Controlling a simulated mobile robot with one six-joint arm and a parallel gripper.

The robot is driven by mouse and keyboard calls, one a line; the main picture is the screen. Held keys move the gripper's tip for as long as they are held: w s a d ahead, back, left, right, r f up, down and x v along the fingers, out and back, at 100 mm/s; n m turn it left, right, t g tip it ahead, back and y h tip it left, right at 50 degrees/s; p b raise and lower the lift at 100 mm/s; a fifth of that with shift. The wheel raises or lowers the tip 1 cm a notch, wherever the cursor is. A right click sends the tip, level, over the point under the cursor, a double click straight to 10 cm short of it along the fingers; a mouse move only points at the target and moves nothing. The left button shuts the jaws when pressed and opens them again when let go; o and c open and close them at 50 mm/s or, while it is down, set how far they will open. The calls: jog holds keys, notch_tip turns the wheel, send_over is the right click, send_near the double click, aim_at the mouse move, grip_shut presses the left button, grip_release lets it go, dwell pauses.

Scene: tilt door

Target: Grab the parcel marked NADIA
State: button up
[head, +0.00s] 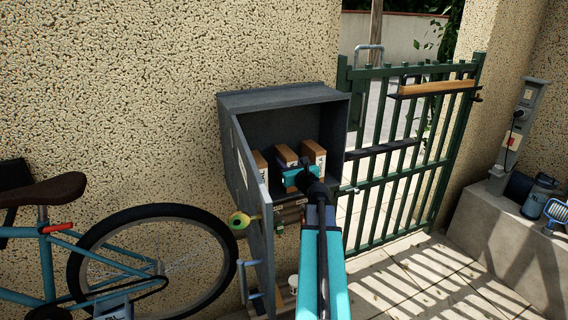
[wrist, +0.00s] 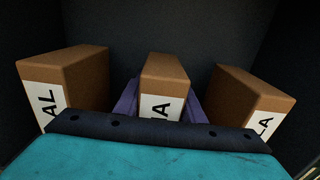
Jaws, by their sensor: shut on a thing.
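Three brown parcels with white labels stand in a row inside an open grey metal box. The middle parcel (head: 287,154) also shows in the wrist view (wrist: 164,72); its label ends in what looks like "IA", the rest being hidden. My gripper (head: 298,176) is inside the box. In the wrist view its purple fingers (wrist: 162,92) are shut on the middle parcel, one on each side. The left parcel (wrist: 66,78) shows "AL" and the right parcel (wrist: 248,98) shows "LA". My teal gripper body hides the lower fronts.
The grey box (head: 285,98) is on the wall, with its door (head: 252,190) swung open to the left of my arm. A bicycle (head: 150,260) stands at left. A green gate (head: 410,150) is at right. Paved floor (head: 430,275) lies clear before the gate.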

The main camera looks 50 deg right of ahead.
aim_at(287, 158)
jog(key=shift+r, duration=1.45)
jog(key=shift+s+a+r, duration=0.1)
jog(key=shift+s+r, duration=0.05)
jog(key=shift+r, duration=0.15)
jog(key=s+a, duration=0.1)
jog(key=s, duration=0.1)
jog(key=s+a, duration=0.2)
jog(key=shift+s+a+r, duration=0.1)
jog(key=shift+s, duration=0.05)
jog(key=shift+b, duration=1.05)
jog(key=shift+b, duration=0.4)
jog(key=b, duration=0.4)
jog(key=shift+s+a, duration=0.4)
jog(key=shift+s+b, duration=0.1)
jog(key=shift+b, duration=0.45)
